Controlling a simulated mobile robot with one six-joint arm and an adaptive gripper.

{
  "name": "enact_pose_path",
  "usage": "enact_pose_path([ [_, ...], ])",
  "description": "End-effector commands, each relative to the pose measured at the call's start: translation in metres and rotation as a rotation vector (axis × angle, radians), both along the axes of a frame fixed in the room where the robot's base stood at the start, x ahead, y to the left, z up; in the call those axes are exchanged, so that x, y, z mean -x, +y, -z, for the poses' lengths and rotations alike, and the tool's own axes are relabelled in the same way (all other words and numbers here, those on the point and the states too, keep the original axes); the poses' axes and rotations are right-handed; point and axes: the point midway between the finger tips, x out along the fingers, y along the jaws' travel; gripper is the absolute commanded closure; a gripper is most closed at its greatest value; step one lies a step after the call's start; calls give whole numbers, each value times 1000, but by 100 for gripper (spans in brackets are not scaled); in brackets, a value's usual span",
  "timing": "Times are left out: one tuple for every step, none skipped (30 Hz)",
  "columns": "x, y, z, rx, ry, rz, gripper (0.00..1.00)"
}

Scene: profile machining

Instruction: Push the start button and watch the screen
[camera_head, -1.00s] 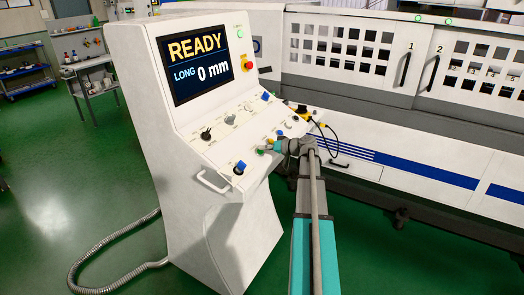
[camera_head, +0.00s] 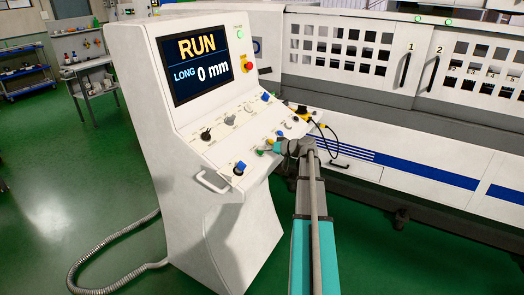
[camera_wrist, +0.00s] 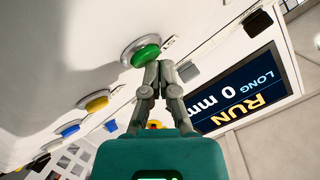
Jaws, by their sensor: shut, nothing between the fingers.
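The screen (camera_head: 195,60) on the white control console reads "RUN" and "LONG 0 mm". It also shows in the wrist view (camera_wrist: 240,95), turned on its side. The green start button (camera_wrist: 146,55) sits in a round metal collar on the panel. My gripper (camera_wrist: 150,68) is shut and empty, its fingertips at the green button and seeming to touch it. In the head view my gripper (camera_head: 277,148) is at the console's lower panel, and my arm hides part of that area.
A red emergency knob (camera_head: 247,66) is right of the screen. Blue and yellow buttons (camera_wrist: 97,101) are near the green one. A handle (camera_head: 212,183) juts from the console front. The white machine with doors (camera_head: 390,50) stands behind.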

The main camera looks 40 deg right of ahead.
Motion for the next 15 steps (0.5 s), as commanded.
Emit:
enact_pose_path([
  [1, 0, -3, 0, 1, -1, 100],
  [1, 0, -4, 0, 1, -1, 100],
  [2, -1, -5, 0, 1, -1, 100],
  [3, -1, -7, 0, 0, 0, 100],
  [3, -1, -8, 0, 0, 0, 100],
  [4, -1, -9, 0, 0, 0, 100],
  [4, -2, -10, 0, 0, 0, 100],
  [5, -2, -11, 0, 0, 0, 100],
  [5, -2, -12, 0, 0, 0, 100],
  [6, -2, -12, 0, 0, 0, 100],
  [6, -2, -13, 0, 0, 0, 100],
  [6, -3, -13, 0, 0, 0, 100],
  [6, -3, -13, 0, 0, 0, 100],
  [6, -3, -13, 0, 0, 0, 100],
  [6, -3, -13, 0, 0, 0, 100],
])
